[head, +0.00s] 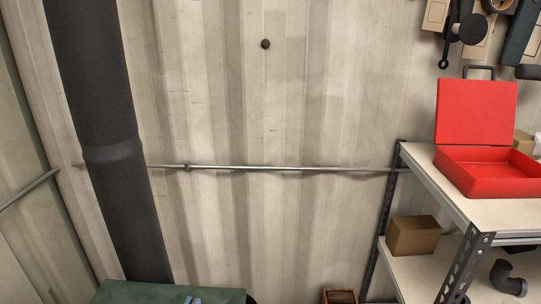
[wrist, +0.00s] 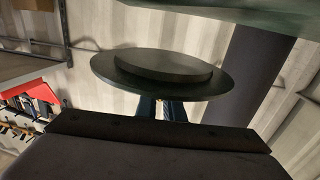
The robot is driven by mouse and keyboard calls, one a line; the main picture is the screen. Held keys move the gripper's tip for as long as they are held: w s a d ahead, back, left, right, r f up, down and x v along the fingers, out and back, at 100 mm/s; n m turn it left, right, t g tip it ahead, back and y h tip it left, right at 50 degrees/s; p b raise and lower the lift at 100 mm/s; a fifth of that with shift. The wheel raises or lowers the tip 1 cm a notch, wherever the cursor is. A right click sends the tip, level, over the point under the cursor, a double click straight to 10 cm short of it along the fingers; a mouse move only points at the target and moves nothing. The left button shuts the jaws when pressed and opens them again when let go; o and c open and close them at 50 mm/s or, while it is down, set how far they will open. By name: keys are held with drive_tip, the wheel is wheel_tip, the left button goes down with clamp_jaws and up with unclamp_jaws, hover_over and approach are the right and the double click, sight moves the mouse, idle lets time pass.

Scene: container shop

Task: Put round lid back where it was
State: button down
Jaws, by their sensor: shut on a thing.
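The round lid (wrist: 160,82) is a dark grey-green disc with a thick raised round step on one face. It fills the middle of the wrist view, seen nearly edge-on. My gripper (wrist: 161,108) is shut on it, with two bluish fingers meeting the near side of the disc. The spot where they grip is partly hidden behind the rim. The lid cannot be made out in the head view. A green flat-topped thing (head: 150,292) is at the bottom edge of the head view, with small blue bits at its front that I cannot identify. A green surface also shows across the top of the wrist view (wrist: 250,14).
A shelf (head: 497,211) at the right holds an open red toolbox (head: 487,175). A cardboard box (head: 413,236) and a dark pipe elbow (head: 507,280) are on its lower level. A thick dark pipe (head: 100,150) runs down the left. A thin rail (head: 270,169) crosses the corrugated wall.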

drive_tip(key=s+d+r+m+g+h+p, duration=0.1)
drive_tip(key=d+m+g+h+p, duration=0.55)
drive_tip(key=d, duration=1.45)
drive_tip(key=d+f+m+h+b, duration=0.2)
drive_tip(key=d+f+h+b, duration=0.3)
drive_tip(key=d, duration=1)
drive_tip(key=shift+s+d+f, duration=0.15)
drive_tip(key=shift+s+f, duration=0.3)
drive_tip(key=shift+f, duration=1.15)
drive_tip(key=n+t+y, duration=0.4)
drive_tip(key=y, duration=0.1)
drive_tip(key=shift+n+t+y, duration=0.25)
drive_tip(key=shift+d, duration=0.1)
